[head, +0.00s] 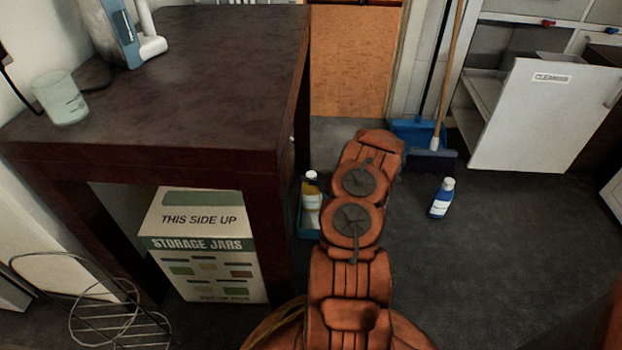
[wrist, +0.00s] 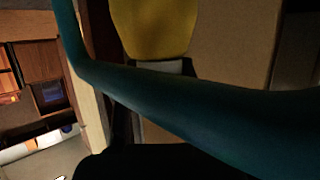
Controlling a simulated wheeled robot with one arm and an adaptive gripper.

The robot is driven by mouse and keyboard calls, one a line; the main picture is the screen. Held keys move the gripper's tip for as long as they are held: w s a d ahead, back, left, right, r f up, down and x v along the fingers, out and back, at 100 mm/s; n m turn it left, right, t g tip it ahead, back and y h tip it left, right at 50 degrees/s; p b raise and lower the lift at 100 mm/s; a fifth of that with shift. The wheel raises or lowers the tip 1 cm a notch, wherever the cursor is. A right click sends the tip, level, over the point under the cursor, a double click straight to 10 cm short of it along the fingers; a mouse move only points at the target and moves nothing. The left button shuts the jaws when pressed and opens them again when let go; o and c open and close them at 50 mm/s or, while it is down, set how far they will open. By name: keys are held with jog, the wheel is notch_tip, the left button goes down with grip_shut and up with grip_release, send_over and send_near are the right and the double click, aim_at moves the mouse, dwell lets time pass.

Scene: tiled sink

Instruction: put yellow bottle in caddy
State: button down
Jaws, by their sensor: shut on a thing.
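In the wrist view the yellow bottle (wrist: 154,28) fills the top middle, close up. A dark teal band, likely the caddy's handle (wrist: 190,108), crosses in front of it. My gripper shows only as a dark shape (wrist: 165,163) at the bottom of the wrist view and is hidden behind my arm in the head view. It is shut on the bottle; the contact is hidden.
A dark table (head: 190,60) stands at the left with a storage-jars box (head: 205,245) under it, close to the caddy. A blue bottle (head: 441,198) stands on the floor to the right. A blue dustpan (head: 412,132) and broom are behind.

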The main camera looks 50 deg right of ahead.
jog(key=c, duration=0.7)
grip_release()
jog(key=shift+s+r, duration=0.1)
jog(key=shift+r, duration=0.1)
jog(key=shift+p+v, duration=2.2)
jog(key=shift+v, duration=3.65)
